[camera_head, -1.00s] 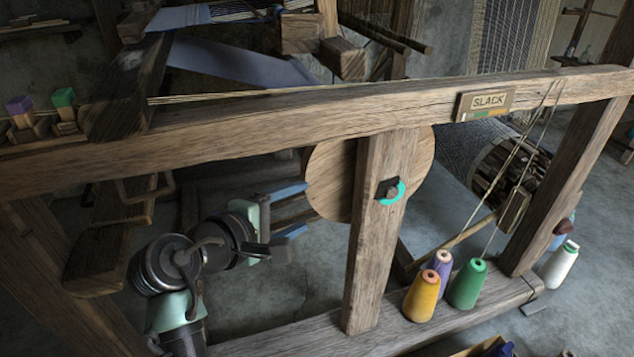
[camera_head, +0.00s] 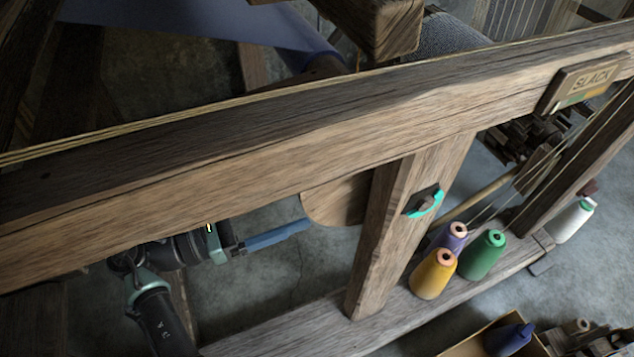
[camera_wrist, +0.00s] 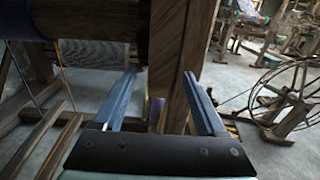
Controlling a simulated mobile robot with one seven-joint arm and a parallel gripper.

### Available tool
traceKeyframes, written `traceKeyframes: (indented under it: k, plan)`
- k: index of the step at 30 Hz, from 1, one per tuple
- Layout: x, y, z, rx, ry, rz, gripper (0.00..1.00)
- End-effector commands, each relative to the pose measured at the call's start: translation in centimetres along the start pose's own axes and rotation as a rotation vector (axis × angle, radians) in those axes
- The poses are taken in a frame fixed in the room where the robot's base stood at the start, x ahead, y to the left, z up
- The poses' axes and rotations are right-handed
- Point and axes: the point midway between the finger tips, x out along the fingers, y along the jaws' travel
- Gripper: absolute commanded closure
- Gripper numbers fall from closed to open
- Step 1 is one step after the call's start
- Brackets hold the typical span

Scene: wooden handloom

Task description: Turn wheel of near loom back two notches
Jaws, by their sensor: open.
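A round wooden disc, the loom's wheel (camera_head: 338,199), shows behind the upright post in the head view. The front beam hides its upper part and the post its right part. My gripper (camera_head: 306,226) reaches in from the left under the beam, with a blue finger close to the disc's lower left edge; I cannot tell whether it touches. In the wrist view my gripper (camera_wrist: 159,76) has its two blue fingers wide apart. A wooden upright (camera_wrist: 175,50) stands ahead between them; whether the wheel shows there is unclear.
The front beam (camera_head: 280,135) runs above my arm. The post (camera_head: 388,235) carries a teal-marked black catch (camera_head: 424,203). Yellow (camera_head: 433,275), purple (camera_head: 453,237) and green (camera_head: 483,255) thread cones stand on the lower rail. A "SLACK" sign (camera_head: 588,80) is on the beam.

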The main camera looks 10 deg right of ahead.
Motion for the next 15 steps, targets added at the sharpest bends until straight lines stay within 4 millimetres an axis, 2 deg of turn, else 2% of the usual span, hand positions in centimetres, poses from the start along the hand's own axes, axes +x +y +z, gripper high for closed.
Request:
traceKeyframes:
  k: [3, 9, 15]
  plan:
    - [2.1, -0.1, -0.4, 0.001, 0.000, -0.004, 0.26]
    - [5.0, -0.1, -0.3, 0.002, 0.000, -0.003, 0.26]
    - [6.2, -0.1, -0.1, 0.001, 0.000, -0.001, 0.26]
